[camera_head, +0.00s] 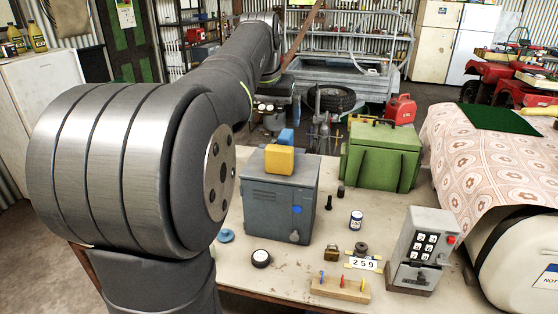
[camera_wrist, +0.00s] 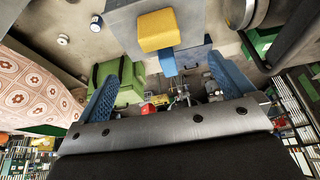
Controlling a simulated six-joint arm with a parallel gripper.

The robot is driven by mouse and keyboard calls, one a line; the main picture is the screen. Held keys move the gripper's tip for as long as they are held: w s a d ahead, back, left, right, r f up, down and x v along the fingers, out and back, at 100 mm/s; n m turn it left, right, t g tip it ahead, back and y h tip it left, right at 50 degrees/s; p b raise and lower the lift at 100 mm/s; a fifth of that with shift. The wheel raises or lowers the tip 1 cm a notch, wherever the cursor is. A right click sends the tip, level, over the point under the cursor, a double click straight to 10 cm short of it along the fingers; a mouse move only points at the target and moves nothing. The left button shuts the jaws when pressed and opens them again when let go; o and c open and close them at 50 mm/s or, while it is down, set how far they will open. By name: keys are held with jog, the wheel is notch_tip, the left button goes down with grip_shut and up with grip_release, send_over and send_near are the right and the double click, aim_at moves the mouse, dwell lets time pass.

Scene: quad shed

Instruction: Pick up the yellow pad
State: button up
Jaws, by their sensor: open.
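The yellow pad (camera_head: 279,159) lies on top of a grey-blue metal box (camera_head: 278,205) on the workbench. In the wrist view the yellow pad (camera_wrist: 158,30) shows near the top, on the box (camera_wrist: 120,18). Nothing is held, and the pad lies beyond the fingertips.
A green case (camera_head: 381,155) stands right of the box. A patterned cloth (camera_head: 480,150) covers a surface at right.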

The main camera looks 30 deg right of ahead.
aim_at(279, 157)
jog(key=x, duration=1.7)
jog(key=shift+d+f, duration=0.1)
jog(key=shift+d, duration=0.15)
jog(key=c, duration=1)
jog(key=shift+c, duration=0.2)
